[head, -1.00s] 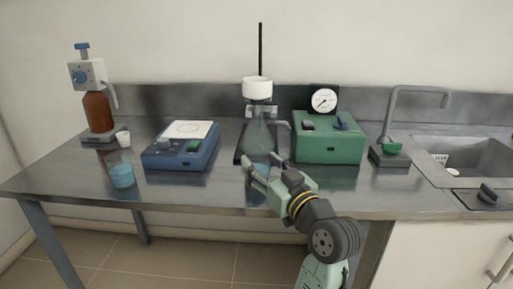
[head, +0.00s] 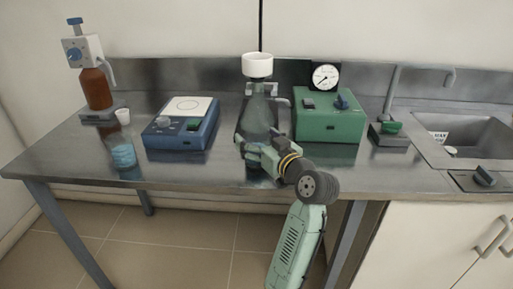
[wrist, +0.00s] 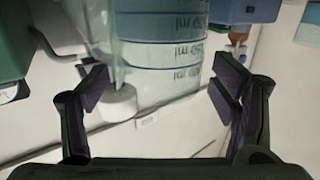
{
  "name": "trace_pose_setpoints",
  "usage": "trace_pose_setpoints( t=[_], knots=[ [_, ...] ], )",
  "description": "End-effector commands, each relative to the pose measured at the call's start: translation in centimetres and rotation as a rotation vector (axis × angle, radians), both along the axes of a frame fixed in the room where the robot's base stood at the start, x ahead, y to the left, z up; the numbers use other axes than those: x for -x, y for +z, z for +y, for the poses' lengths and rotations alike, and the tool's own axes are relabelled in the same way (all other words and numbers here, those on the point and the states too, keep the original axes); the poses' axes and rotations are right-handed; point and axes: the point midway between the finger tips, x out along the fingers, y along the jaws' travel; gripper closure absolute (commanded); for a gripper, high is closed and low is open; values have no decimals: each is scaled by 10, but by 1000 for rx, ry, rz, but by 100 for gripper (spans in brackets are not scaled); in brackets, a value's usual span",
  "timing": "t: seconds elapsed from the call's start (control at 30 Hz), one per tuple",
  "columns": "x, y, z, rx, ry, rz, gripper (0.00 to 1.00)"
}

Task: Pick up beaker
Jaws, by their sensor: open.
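A beaker with blue liquid (head: 123,156) stands at the left front of the steel bench in the head view. My gripper (head: 250,158) is far to its right, in front of the glass flask (head: 258,117). In the wrist view, which is upside down, my gripper (wrist: 165,92) is open. A graduated glass vessel with bluish contents (wrist: 165,50), likely another beaker, stands just ahead, across the gap between the fingers. I see no finger touching it. In the head view my gripper hides this vessel.
The flask carries a white funnel (head: 257,66) and stands close behind my gripper. A blue device (head: 181,128) is to the left and a green box with a gauge (head: 327,122) to the right. A brown dispenser bottle (head: 96,88) stands far left. The sink (head: 465,137) is at right.

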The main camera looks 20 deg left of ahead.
Motion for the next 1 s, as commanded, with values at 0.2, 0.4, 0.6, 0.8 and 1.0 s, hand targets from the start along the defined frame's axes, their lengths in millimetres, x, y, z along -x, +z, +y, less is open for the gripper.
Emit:
trace_pose_setpoints(
  t=[0.2, 0.4, 0.6, 0.8, 1.0],
  knots=[
    [-5, -1, 6, 0, -1, 0, 20],
    [-5, -1, 5, 0, -1, 0, 27],
    [-5, -1, 5, 0, -1, 0, 40],
    [-5, -1, 5, 0, -1, 0, 53],
    [-5, -1, 5, 0, -1, 0, 67]
  ],
)
